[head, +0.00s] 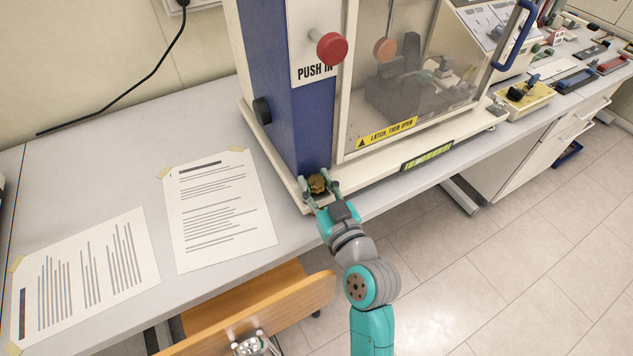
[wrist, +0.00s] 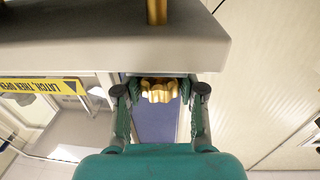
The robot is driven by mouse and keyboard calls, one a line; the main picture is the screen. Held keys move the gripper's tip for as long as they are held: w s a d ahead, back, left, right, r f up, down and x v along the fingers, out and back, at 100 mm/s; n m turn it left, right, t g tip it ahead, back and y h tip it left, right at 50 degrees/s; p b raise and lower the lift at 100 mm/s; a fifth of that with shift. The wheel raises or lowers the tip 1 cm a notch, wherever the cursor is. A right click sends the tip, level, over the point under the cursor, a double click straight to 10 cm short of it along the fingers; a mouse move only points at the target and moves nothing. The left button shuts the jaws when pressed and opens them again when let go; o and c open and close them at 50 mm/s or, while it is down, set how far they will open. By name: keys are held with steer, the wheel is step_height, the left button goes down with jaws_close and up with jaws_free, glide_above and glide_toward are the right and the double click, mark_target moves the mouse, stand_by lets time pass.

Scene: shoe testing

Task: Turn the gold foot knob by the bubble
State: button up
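The gold foot knob (head: 317,184) sits low at the front corner of the machine's base, below the blue column. My gripper (head: 319,186) reaches it from the front, one finger on each side. In the wrist view, the scalloped gold knob (wrist: 159,91) lies between the two green finger pads of my gripper (wrist: 160,92). The pads are very close to its edges; I cannot tell whether they touch it. The bubble level (head: 427,155), a yellow-green strip, is on the base's front edge to the right. Its bubble is too small to read.
The machine (head: 270,80) has a red push button (head: 332,46) and a clear door with a yellow label (head: 387,133). Taped papers (head: 215,205) lie on the table to the left. A wooden chair (head: 270,310) stands in front.

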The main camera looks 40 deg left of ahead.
steer(key=o, duration=0.4)
steer(key=shift+c, duration=0.2)
steer(key=v, duration=1.2)
